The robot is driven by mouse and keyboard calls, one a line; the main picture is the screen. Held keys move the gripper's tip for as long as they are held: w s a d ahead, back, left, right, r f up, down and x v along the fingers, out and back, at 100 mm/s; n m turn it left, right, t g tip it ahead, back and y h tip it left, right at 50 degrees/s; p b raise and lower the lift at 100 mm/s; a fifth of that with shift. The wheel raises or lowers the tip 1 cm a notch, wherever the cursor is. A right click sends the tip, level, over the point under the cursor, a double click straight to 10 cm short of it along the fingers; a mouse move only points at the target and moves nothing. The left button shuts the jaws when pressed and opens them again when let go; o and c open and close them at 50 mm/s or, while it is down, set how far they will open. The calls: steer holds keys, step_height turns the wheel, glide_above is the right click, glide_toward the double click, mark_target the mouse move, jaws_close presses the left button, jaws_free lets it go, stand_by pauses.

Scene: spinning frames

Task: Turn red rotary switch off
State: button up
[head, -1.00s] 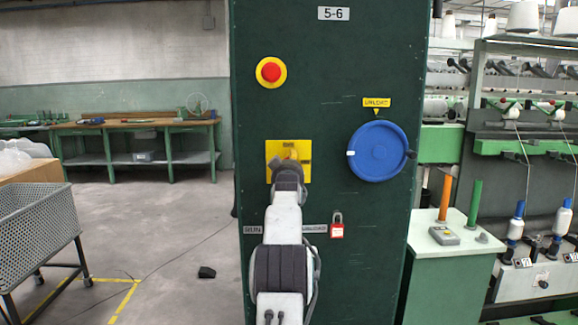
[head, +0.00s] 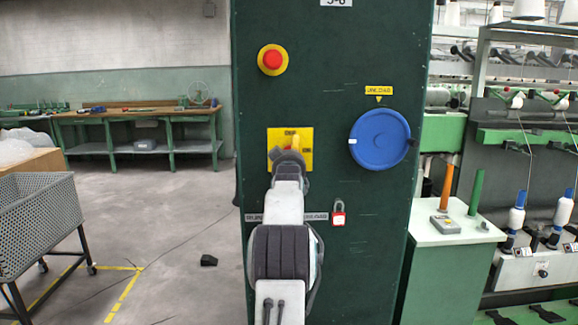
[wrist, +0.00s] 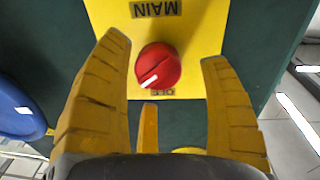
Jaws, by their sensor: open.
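The red rotary switch (wrist: 158,66) sits on a yellow plate (wrist: 190,25) in the wrist view. A white mark on its face points to the lower left. The plate reads MAIN, upside down here, and has a smaller label below the knob. My gripper (wrist: 166,50) is open, with one yellow finger on each side of the knob and visible gaps to it. A third, shorter yellow part stands below the knob. In the head view my gripper (head: 289,154) covers the lower part of the yellow plate (head: 305,134) and mostly hides the switch.
The dark green cabinet (head: 350,270) also carries a red push button (head: 271,59), a blue wheel (head: 379,145) and a red padlock (head: 339,218). A mesh cart (head: 35,215) stands left; a green-sided console (head: 445,270) stands right. Floor left of the cabinet is mostly clear.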

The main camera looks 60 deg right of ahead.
steer(key=v, duration=0.9)
steer(key=shift+a, duration=0.25)
steer(key=shift+s, duration=0.15)
steer(key=shift+w+d+r+m+p, duration=0.1)
steer(key=shift+w+d+m+p, duration=1)
steer(key=shift+d+p, duration=0.9)
steer(key=shift+w+d+r+m+p, duration=0.1)
steer(key=shift+w+d+m+p, duration=0.95)
steer(key=shift+p, duration=1.45)
steer(key=shift+w+d+m+p, duration=0.65)
steer(key=shift+d+m+p, duration=0.8)
steer(key=shift+d+p, duration=0.75)
